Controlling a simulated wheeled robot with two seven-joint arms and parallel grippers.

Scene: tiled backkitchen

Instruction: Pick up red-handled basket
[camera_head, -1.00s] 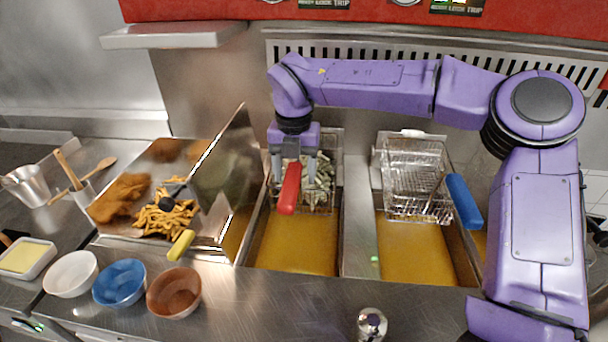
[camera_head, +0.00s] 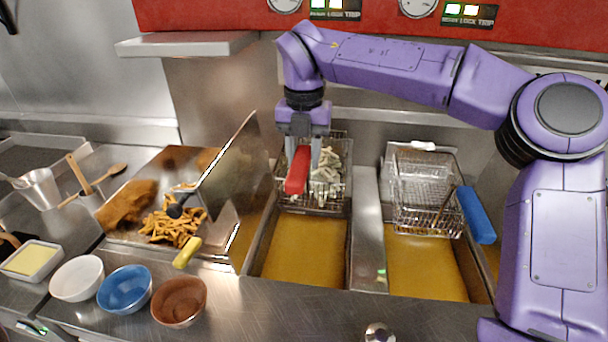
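The red-handled basket (camera_head: 337,185) is a wire basket with pale fries in it. It hangs above the oil at the back of the left fryer vat (camera_head: 304,250). Its red handle (camera_head: 297,172) points toward me. My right gripper (camera_head: 302,156) comes down from above with a finger on each side of the red handle, and looks shut on it. The contact itself is partly hidden by the handle. My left gripper is not in view.
A second wire basket (camera_head: 424,192) with a blue handle (camera_head: 476,214) sits over the right vat (camera_head: 428,268). A steel divider (camera_head: 243,150) and fries tray (camera_head: 150,245) stand left. Bowls, including a brown one (camera_head: 178,301), line the front counter. A shelf (camera_head: 187,44) juts out above.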

